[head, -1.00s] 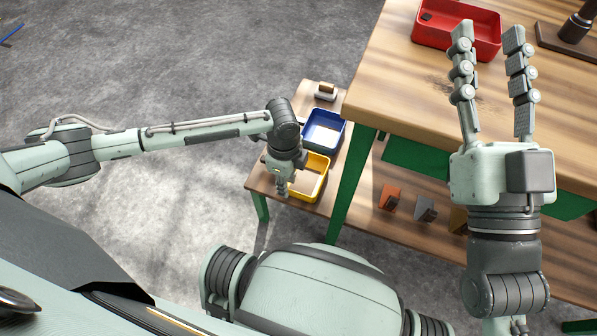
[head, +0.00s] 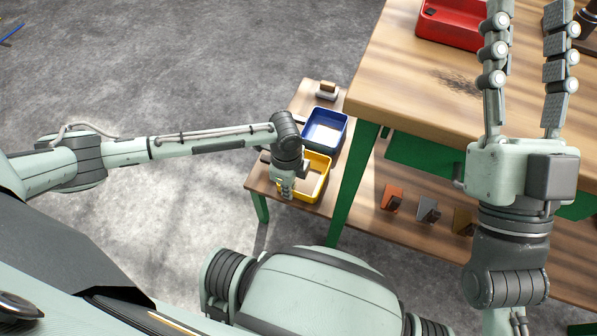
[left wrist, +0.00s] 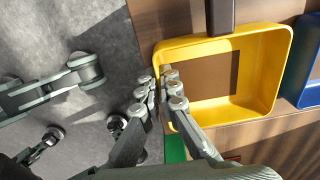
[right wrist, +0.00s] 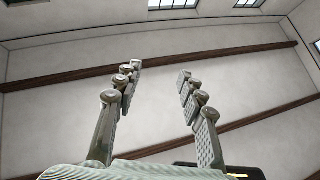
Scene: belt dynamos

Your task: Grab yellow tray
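The yellow tray (head: 326,176) stands on a low wooden side table, near its front end. It also shows in the left wrist view (left wrist: 282,75), open-topped, with a brown patch on its bottom. My left gripper (head: 285,192) is at the tray's left wall. In the left wrist view its fingers (left wrist: 157,80) lie close together, one on each side of that wall, and look shut on it. My right gripper (head: 527,12) is raised above the workbench with its fingers apart. The right wrist view also shows it open and empty (right wrist: 160,72).
A blue tray (head: 345,124) stands just behind the yellow one on the low table (head: 258,184). A workbench (head: 400,70) with a green leg (head: 350,180) rises close on the right. A red tray (head: 450,38) is on it. Grey floor lies open to the left.

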